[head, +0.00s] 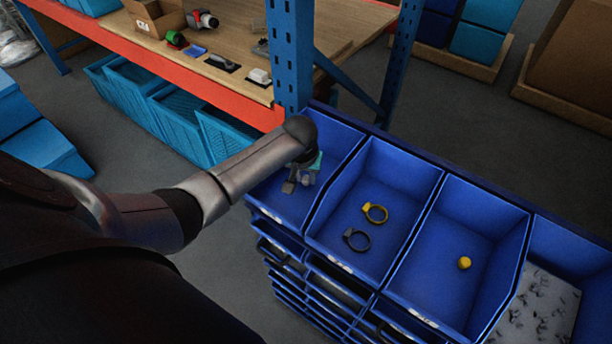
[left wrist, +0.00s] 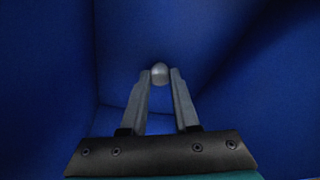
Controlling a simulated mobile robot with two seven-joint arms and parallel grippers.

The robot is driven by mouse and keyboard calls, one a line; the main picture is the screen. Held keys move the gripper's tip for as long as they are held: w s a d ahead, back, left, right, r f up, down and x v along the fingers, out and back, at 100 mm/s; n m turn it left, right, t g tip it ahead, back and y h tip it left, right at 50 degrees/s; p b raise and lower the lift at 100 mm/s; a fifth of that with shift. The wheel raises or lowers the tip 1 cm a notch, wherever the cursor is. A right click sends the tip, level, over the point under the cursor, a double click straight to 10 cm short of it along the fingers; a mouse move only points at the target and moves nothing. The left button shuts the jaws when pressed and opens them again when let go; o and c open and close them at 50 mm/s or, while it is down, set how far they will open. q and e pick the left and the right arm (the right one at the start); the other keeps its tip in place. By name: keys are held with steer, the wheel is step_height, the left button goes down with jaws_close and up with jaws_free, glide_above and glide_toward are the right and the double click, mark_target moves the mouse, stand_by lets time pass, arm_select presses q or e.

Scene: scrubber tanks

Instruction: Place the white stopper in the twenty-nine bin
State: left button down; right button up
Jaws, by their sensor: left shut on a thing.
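The white stopper (left wrist: 159,73) looks like a small pale grey-white ball in the left wrist view. My left gripper (left wrist: 160,80) is shut on it, with one fingertip on each side. In the head view my left gripper (head: 291,186) reaches down into the leftmost blue bin (head: 335,137), and the stopper cannot be made out there. Blue bin walls surround the gripper in the wrist view. I cannot read the bin numbers, so I cannot tell which bin is twenty-nine. My right gripper does not show.
The bin to the right holds a yellow ring (head: 376,213) and a dark ring (head: 357,240). Another bin holds a yellow ball (head: 464,263), and the far right bin holds small dark pieces. A blue rack post (head: 290,55) stands close behind my left arm, beside a wooden shelf (head: 230,50).

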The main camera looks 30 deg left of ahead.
arm_select(q)
steer(key=shift+f, duration=0.2)
steer(key=c, duration=0.7)
jaws_free()
steer(key=shift+o, duration=0.2)
steer(key=shift+r, duration=0.1)
steer(key=shift+r, duration=0.4)
steer(key=p+v, duration=0.2)
steer(key=v, duration=0.9)
steer(key=shift+r, duration=0.25)
steer(key=shift+s+f, duration=0.1)
steer(key=shift+s, duration=0.1)
